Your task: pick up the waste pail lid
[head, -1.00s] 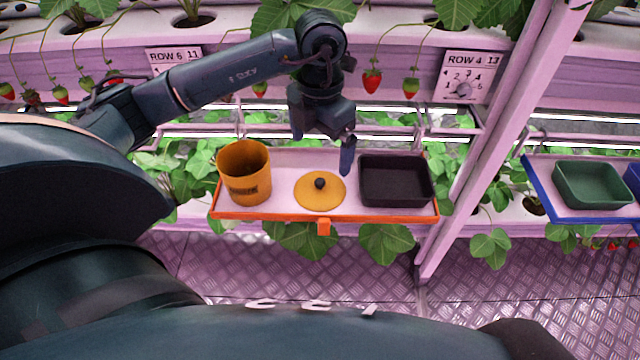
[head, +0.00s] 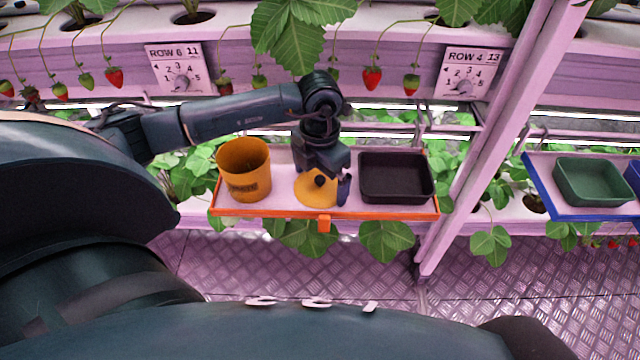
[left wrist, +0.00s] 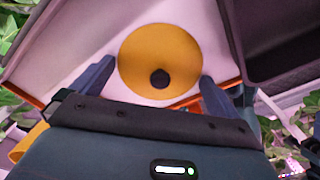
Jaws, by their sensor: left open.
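The waste pail lid (head: 314,195) is a flat orange-yellow disc with a dark round knob, lying on the tray between the pail and a black bin. It also shows in the left wrist view (left wrist: 160,55), with its knob (left wrist: 160,79) near the middle. My left gripper (head: 325,190) is low over the lid and open; in the left wrist view its two fingers (left wrist: 152,88) stand on either side of the knob, apart from it. The orange waste pail (head: 245,172) stands upright and open at the tray's left end. My right gripper is not in view.
The tray (head: 283,213) has an orange rim and hangs at the rack. The black bin (head: 396,180) sits close to the right of the gripper. A slanted pink post (head: 487,150) and a blue-rimmed tray (head: 545,192) with a green bin (head: 592,183) are further right.

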